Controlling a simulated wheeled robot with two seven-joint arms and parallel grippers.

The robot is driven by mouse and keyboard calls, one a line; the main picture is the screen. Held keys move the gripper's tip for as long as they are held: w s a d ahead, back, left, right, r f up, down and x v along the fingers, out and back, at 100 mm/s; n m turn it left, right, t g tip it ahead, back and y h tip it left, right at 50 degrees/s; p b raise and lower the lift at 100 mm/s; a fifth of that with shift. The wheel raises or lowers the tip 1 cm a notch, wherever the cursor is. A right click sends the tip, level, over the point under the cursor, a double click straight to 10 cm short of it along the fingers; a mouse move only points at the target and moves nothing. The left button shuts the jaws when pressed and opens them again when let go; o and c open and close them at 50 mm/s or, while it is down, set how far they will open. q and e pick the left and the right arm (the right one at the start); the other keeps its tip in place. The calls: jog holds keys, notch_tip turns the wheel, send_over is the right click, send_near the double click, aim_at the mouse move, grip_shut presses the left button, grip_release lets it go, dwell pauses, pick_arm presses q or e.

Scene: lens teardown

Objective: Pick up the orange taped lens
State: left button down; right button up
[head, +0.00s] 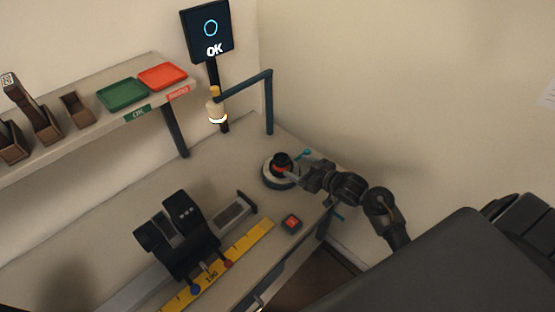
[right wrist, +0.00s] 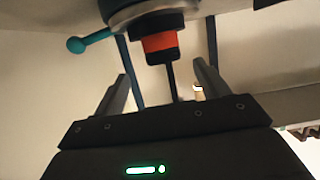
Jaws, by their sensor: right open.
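The orange taped lens (head: 281,160) is a short black cylinder with an orange band. It stands on a round pale fixture (head: 268,180) near the far right corner of the bench. The lens also shows in the right wrist view (right wrist: 160,41), ahead of the fingers at top centre. My right gripper (head: 293,172) reaches in from the right, close beside the lens. In the right wrist view its two fingers (right wrist: 161,72) are apart, with the lens lined up roughly between them and no contact that I can make out. My left gripper is not in view.
A teal knob (head: 307,153) sticks out beside the fixture. A blue post arm (head: 268,100) and an OK screen (head: 210,35) stand behind. A red button box (head: 291,222), a black device on a rail (head: 180,235) and a yellow ruler (head: 250,241) lie nearer. Green and red trays (head: 122,93) sit on the shelf.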

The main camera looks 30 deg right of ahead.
aim_at(287, 161)
jog(key=x, duration=0.4)
jog(key=shift+w+p, duration=0.2)
jog(key=shift+p, duration=0.1)
jog(key=shift+w+f, duration=0.15)
jog(key=shift+w, duration=0.1)
jog(key=shift+w+a, duration=0.1)
jog(key=shift+a, duration=0.05)
jog(key=shift+w+a, duration=0.15)
jog(key=shift+w, duration=0.1)
jog(key=x, duration=0.2)
jog(key=p+x, duration=0.1)
jog(key=x, duration=0.1)
jog(key=shift+w+a+f, duration=0.15)
jog(key=shift+a+f, duration=0.1)
jog(key=shift+f, duration=0.05)
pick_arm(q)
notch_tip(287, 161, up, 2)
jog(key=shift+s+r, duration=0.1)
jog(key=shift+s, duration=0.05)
pick_arm(e)
jog(key=c, duration=1.1)
jog(key=shift+r, duration=0.1)
jog(key=shift+c, duration=0.2)
